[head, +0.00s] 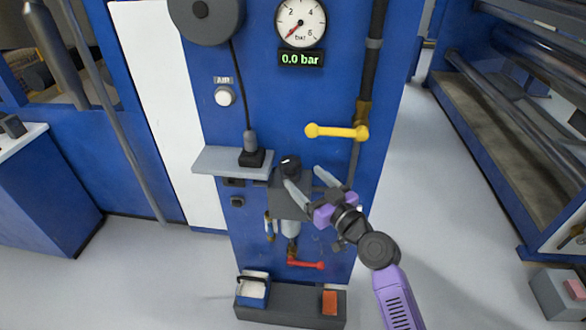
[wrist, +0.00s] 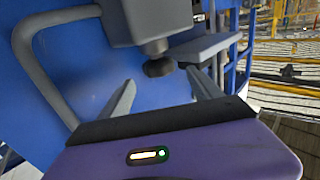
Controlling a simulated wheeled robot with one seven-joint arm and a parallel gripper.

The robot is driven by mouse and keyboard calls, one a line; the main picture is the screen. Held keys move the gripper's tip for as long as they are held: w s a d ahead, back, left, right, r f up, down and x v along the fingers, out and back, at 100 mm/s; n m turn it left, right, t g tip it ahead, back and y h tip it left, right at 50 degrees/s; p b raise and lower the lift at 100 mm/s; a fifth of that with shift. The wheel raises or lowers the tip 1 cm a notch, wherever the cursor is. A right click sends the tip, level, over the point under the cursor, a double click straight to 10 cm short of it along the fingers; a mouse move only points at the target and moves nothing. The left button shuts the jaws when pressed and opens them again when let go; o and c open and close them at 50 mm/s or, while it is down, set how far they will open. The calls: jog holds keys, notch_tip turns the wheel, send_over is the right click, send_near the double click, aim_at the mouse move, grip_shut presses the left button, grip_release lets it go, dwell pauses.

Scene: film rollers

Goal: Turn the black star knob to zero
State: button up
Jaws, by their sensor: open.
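The black star knob (head: 290,165) sits on top of the grey regulator body (head: 284,200) on the blue panel. In the wrist view the dark knob (wrist: 158,67) shows under the grey body, near the gap between my fingertips. My gripper (head: 303,175) is open, its fingers pointing at the panel beside the knob, with one fingertip close to it. I cannot tell whether that finger touches it. The wrist view also shows the two fingers (wrist: 160,80) spread apart with nothing between them. The round gauge (head: 300,22) has its red needle at the low end, and the display (head: 300,58) reads 0.0 bar.
A yellow lever (head: 337,131) sticks out above right of my gripper, and a red lever (head: 305,264) sits below. A grey shelf (head: 220,161) with a dark plug-like part (head: 251,152) is just left of the knob. A grey tray (head: 290,310) stands at the panel's foot.

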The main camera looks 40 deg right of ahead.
aim_at(297, 170)
jog(key=p+x, duration=0.1)
jog(key=x, duration=0.4)
jog(key=shift+w+d, duration=0.1)
jog(key=shift+w, duration=0.25)
jog(key=shift+c, duration=0.2)
jog(key=c, duration=1.3)
jog(key=shift+c, duration=0.2)
jog(key=shift+d+f+y+b, duration=0.1)
jog(key=shift+f+y+b, duration=0.15)
jog(key=shift+b, duration=0.55)
